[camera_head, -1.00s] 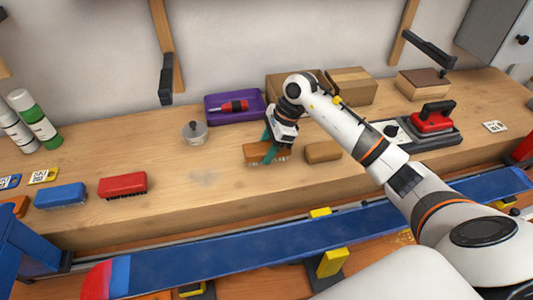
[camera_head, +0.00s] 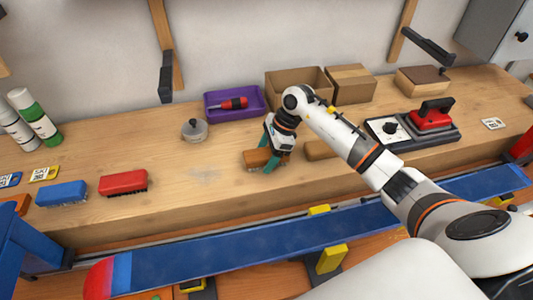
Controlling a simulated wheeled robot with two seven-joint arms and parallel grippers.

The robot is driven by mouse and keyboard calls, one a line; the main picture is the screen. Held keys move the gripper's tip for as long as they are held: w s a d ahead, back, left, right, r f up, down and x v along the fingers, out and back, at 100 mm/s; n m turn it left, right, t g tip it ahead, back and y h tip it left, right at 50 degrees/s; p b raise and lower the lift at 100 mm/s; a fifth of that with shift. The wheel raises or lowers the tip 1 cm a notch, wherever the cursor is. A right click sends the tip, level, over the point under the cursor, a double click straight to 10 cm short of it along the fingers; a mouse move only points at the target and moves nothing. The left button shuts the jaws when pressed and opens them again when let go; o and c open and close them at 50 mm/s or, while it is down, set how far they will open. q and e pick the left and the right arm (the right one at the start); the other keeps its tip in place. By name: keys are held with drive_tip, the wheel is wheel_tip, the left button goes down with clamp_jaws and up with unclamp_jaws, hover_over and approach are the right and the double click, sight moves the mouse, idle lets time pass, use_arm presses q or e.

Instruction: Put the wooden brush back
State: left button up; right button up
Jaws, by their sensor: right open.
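The wooden brush (camera_head: 256,159) lies on the bench top near its middle, a brown block with its bristles mostly hidden from this angle. My right gripper (camera_head: 269,157) is at the brush's right end, pointing down, with its teal fingers apart. One finger shows in front of the brush; the other is partly hidden, and I cannot tell whether either touches it. My left gripper is not in view.
A red brush (camera_head: 123,182) and a blue brush (camera_head: 62,194) stand to the left. A tan block (camera_head: 319,150) is partly behind my right arm. A purple tray (camera_head: 234,104) and a round tin (camera_head: 194,130) are behind. Bench between the red and wooden brushes is clear.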

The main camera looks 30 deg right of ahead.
drive_tip(key=shift+r, duration=0.1)
drive_tip(key=shift+d+r, duration=0.1)
drive_tip(key=shift+r, duration=0.1)
drive_tip(key=b+v, duration=0.3)
drive_tip(key=v, duration=0.7)
drive_tip(key=shift+d+r, duration=0.15)
drive_tip(key=shift+r, duration=0.1)
drive_tip(key=shift+s+d+r+b, duration=0.15)
drive_tip(key=shift+r+b, duration=0.15)
drive_tip(key=shift+r, duration=0.15)
